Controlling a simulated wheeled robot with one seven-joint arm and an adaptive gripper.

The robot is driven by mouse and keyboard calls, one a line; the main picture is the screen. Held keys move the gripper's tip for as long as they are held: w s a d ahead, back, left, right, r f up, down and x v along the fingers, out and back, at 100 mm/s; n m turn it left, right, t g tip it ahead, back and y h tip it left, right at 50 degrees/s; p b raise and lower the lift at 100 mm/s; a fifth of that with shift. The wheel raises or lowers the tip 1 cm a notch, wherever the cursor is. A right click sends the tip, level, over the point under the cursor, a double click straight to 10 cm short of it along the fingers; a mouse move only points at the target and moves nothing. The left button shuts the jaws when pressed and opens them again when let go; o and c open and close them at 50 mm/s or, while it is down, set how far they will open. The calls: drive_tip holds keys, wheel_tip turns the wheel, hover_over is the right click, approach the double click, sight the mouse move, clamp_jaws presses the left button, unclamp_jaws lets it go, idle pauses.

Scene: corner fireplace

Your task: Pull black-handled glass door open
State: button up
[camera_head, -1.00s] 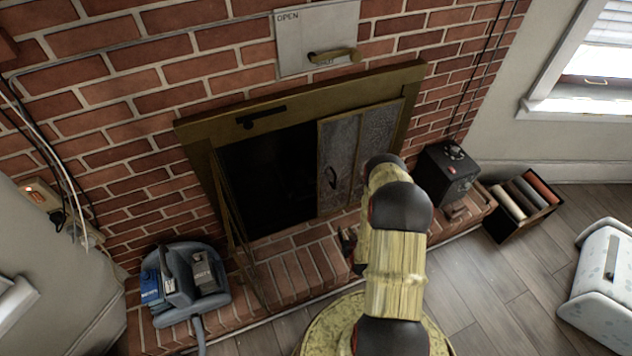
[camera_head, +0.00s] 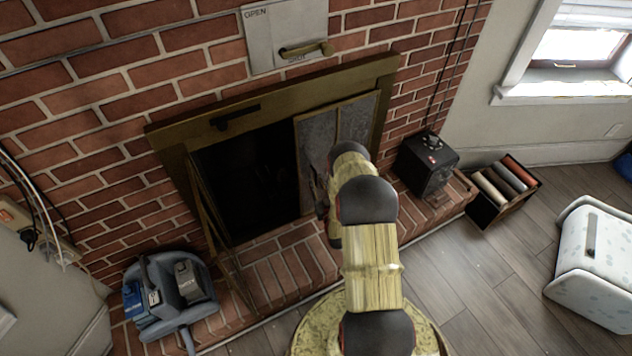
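The fireplace has a brass-coloured frame around a dark opening. Its right glass door (camera_head: 312,138) stands across the right part of the opening and looks shut. Its black handle is hidden behind my arm and gripper. The left glass door (camera_head: 222,240) is swung outward, seen almost edge-on. My gripper (camera_head: 322,203) is mostly hidden by my arm. A dark part of it shows at the lower part of the right door, near where the handle sits. I cannot tell whether it touches the handle or whether its fingers are open.
A black box (camera_head: 427,165) stands on the brick hearth to the right. A crate of rolls (camera_head: 503,192) and a white patterned bin (camera_head: 595,262) are on the wood floor further right. A blue-grey vacuum (camera_head: 172,292) sits at the hearth's left end. A metal plate (camera_head: 285,35) hangs above.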

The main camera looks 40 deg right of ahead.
drive_tip(key=shift+w+d, duration=0.25)
drive_tip(key=shift+w, duration=0.25)
clamp_jaws()
idle(0.7)
